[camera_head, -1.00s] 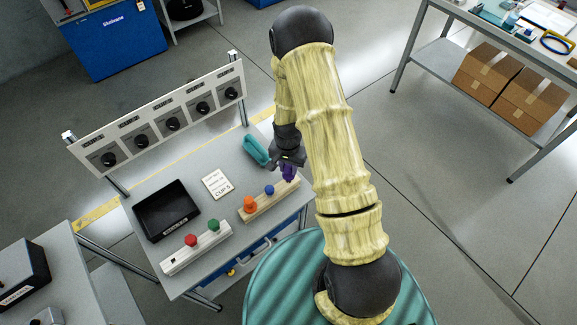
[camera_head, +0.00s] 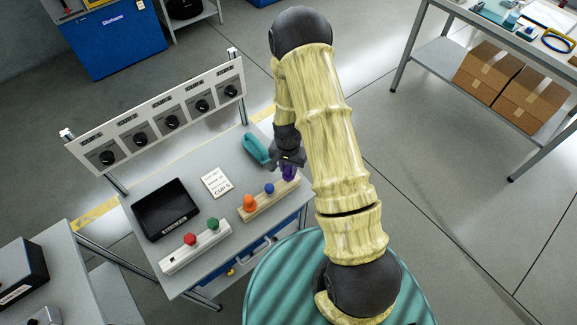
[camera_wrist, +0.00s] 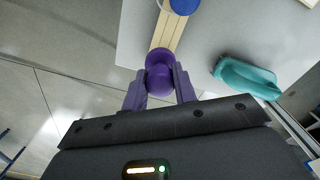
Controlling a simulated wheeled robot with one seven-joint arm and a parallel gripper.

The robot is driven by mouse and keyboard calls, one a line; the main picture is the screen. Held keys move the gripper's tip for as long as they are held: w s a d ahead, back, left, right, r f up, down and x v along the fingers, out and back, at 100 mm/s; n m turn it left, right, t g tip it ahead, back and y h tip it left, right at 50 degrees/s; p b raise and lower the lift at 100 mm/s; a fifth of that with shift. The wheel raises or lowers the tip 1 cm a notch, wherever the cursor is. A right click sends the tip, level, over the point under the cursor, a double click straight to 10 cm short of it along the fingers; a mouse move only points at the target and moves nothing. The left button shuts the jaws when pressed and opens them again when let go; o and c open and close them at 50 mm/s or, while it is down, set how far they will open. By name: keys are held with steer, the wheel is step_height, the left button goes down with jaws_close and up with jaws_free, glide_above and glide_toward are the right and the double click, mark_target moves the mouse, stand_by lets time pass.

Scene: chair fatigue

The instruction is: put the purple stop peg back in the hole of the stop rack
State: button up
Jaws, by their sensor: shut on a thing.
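The purple stop peg (camera_head: 289,172) is between the fingers of my gripper (camera_head: 287,163), over the right end of a pale wooden rack (camera_head: 262,206). In the wrist view, the round purple peg head (camera_wrist: 159,60) sits between the two fingertips of my gripper (camera_wrist: 159,77), with the wooden rack (camera_wrist: 168,33) running away behind it. The peg's lower end and the hole are hidden, so I cannot tell whether the peg is in the hole. A blue peg (camera_head: 269,188) and an orange peg (camera_head: 249,202) stand in the same rack.
A second, whitish rack (camera_head: 207,246) holds a red peg (camera_head: 190,239) and a green peg (camera_head: 212,224). A black tray (camera_head: 166,210), a card (camera_head: 216,183) and a teal object (camera_head: 254,148) lie on the bench. A panel with several knobs (camera_head: 172,122) stands at the back.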

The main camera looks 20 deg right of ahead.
mark_target(288, 172)
steer(key=shift+f+b, duration=1.05)
steer(key=shift+f, duration=0.45)
steer(key=o, duration=1)
step_height(288, 172, up, 18)
steer(key=shift+w+a+f+b, duration=0.15)
steer(key=shift+f+b, duration=0.1)
steer(key=shift+b, duration=0.45)
